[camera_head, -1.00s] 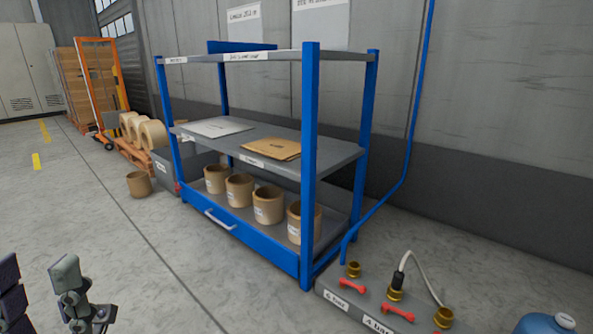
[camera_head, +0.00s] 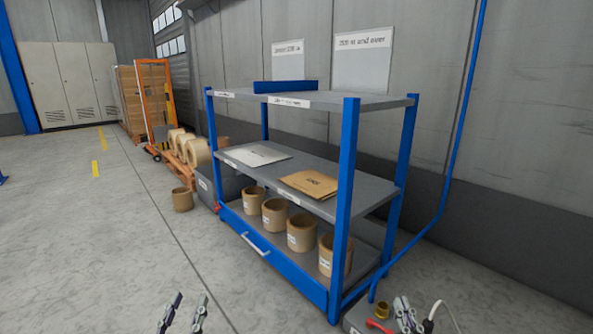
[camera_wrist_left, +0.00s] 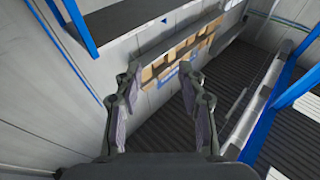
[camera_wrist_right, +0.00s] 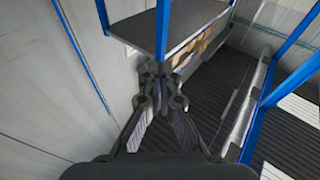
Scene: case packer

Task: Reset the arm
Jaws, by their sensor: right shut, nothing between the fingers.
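My left gripper (camera_head: 185,312) shows at the bottom of the head view, its two fingers apart and nothing between them. In the left wrist view the left gripper (camera_wrist_left: 160,82) is open and empty too. My right gripper (camera_head: 406,312) shows at the lower right of the head view, in front of the grey fitting block. In the right wrist view the right gripper's (camera_wrist_right: 160,78) fingertips are together with nothing between them. Neither gripper is seen touching anything. The arms behind the grippers are mostly out of view.
A blue-framed shelf rack (camera_head: 345,190) stands against the wall, with several brown rolls on its bottom tray and an envelope (camera_head: 309,185) above. A brown pot (camera_head: 182,200) stands on the floor. A brass fitting (camera_head: 382,310) is at lower right. The floor at left is clear.

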